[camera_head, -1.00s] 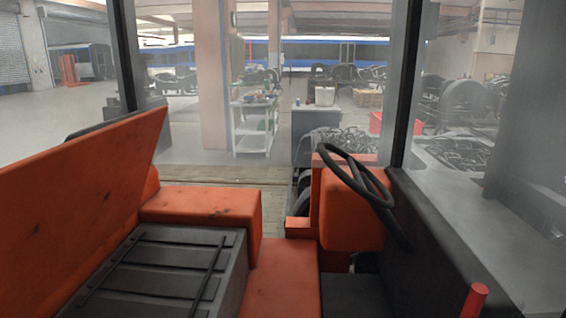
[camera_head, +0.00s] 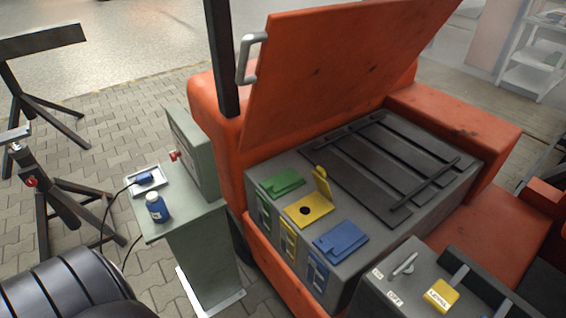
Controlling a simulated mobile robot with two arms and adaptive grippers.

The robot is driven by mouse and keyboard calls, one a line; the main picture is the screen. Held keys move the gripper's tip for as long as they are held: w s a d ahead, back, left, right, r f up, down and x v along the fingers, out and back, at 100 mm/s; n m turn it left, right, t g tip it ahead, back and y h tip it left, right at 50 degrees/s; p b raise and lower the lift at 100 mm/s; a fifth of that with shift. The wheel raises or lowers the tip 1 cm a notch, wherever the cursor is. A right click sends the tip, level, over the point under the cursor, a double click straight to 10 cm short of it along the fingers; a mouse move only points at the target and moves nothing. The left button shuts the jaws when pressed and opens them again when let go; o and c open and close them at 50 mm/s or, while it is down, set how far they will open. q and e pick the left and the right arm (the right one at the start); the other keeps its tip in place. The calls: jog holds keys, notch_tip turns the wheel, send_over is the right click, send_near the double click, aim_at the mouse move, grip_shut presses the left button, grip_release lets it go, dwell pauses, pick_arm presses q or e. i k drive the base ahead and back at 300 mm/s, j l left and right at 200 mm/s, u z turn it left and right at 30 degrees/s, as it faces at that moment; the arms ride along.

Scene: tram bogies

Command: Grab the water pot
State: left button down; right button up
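No item is clearly a water pot. A small blue bottle with a white cap and pale label (camera_head: 157,207) stands upright on the grey-green stand (camera_head: 190,228) left of the orange vehicle. The grey battery box (camera_head: 290,172) in the vehicle has a green flap (camera_head: 282,184), a yellow flap (camera_head: 321,182) and a blue flap (camera_head: 340,240) on top. The yellow flap is raised beside a dark round hole. The green and blue flaps lie down. Neither of my grippers is in view.
The orange lid (camera_head: 335,65) stands tilted open behind the battery box. A small tray with a blue item (camera_head: 146,178) lies beside the bottle. Dark trestle stands (camera_head: 62,205) are at the left. A labelled control panel (camera_head: 390,285) is at lower right. Open paving lies behind.

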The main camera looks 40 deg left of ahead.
aim_at(158, 210)
jog(key=u, duration=2.15)
jog(key=j, duration=0.15)
